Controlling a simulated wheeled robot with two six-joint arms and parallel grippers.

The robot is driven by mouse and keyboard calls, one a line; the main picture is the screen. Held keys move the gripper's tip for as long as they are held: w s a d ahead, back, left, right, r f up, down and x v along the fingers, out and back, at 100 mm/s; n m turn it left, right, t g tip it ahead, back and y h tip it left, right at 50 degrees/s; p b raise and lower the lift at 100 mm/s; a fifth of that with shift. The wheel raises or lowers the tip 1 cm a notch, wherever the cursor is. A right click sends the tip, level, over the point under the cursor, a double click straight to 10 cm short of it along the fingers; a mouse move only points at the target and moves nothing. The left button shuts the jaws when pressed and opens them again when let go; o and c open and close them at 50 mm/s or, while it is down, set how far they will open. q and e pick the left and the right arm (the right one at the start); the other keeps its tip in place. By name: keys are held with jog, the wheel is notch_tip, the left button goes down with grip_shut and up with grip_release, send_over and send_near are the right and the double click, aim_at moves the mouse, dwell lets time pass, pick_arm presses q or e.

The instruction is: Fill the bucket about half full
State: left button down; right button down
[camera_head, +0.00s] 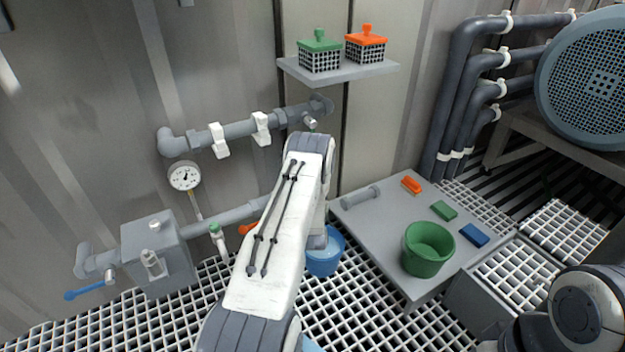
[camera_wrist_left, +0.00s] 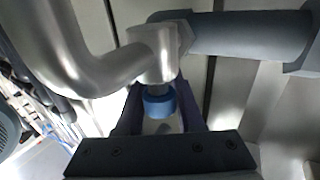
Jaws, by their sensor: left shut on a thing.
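A green bucket (camera_head: 428,249) stands upright on the grey bench, with no clear liquid visible inside. In the left wrist view my left gripper (camera_wrist_left: 160,112) is shut on a blue-ringed tap part (camera_wrist_left: 158,102) below a metal fitting (camera_wrist_left: 155,55). A curved silver spout (camera_wrist_left: 85,70) leads left from this fitting. My right gripper is out of view.
The grey bench (camera_head: 385,225) also holds an orange block (camera_head: 411,184), a green block (camera_head: 443,210) and a blue block (camera_head: 474,234). Pipes, a gauge (camera_head: 184,176) and a blue-handled valve (camera_head: 85,291) line the wall at left. A shelf (camera_head: 340,71) holds two baskets.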

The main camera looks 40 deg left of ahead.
pick_arm(q)
jog(key=shift+d+m+t+h, duration=0.1)
jog(key=shift+m+t+h, duration=0.3)
jog(key=shift+m+h, duration=0.15)
jog(key=c, duration=0.5)
grip_release()
jog(key=shift+w, duration=0.1)
jog(key=shift+p, duration=0.3)
jog(key=shift+s+d, duration=0.25)
jog(key=shift+s, duration=0.1)
jog(key=p+v, duration=0.4)
jog(key=v, duration=0.5)
jog(key=shift+s+d+p, duration=0.1)
jog(key=shift+s+p, duration=0.2)
jog(key=shift+s, duration=0.05)
